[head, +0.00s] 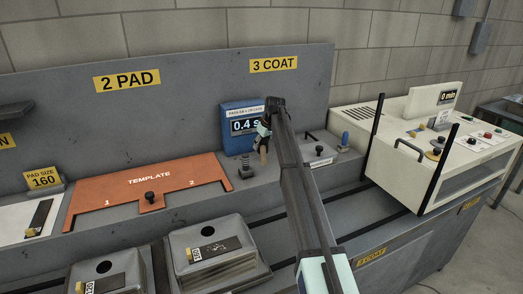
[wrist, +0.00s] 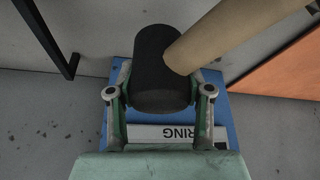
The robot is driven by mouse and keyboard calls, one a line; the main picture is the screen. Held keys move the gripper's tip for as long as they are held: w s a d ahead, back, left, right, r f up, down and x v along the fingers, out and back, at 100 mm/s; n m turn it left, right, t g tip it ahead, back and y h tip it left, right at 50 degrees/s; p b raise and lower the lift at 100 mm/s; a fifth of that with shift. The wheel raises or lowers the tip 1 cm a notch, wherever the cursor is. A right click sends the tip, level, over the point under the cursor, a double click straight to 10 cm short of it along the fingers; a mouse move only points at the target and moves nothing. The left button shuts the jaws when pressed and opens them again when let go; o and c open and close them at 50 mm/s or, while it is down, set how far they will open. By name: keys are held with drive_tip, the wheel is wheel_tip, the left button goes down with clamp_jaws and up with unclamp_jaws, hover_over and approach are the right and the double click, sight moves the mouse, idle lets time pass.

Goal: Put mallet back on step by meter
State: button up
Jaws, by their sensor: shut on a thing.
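The mallet has a black cylindrical head (wrist: 160,75) and a pale wooden handle (wrist: 225,38). My gripper (wrist: 160,95) is shut on the head, one finger on each side, and the handle slants up to the right in the wrist view. The meter, reading about 0.4, also shows behind the mallet in the wrist view (wrist: 115,120). The grey step (head: 262,180) runs below the meter. My arm hides part of it.
An orange template plate (head: 150,190) is to the left. A small grey block with a black knob (head: 319,151) and a cream machine (head: 410,150) are to the right. Metal boxes (head: 212,250) stand in front.

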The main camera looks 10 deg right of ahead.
drive_tip(key=shift+f+p, duration=0.35)
drive_tip(key=shift+f, duration=1.35)
drive_tip(key=shift+f, duration=0.1)
drive_tip(key=o, duration=1)
drive_tip(key=b+v, duration=0.3)
drive_tip(key=v, duration=0.9)
drive_tip(key=shift+d, duration=0.1)
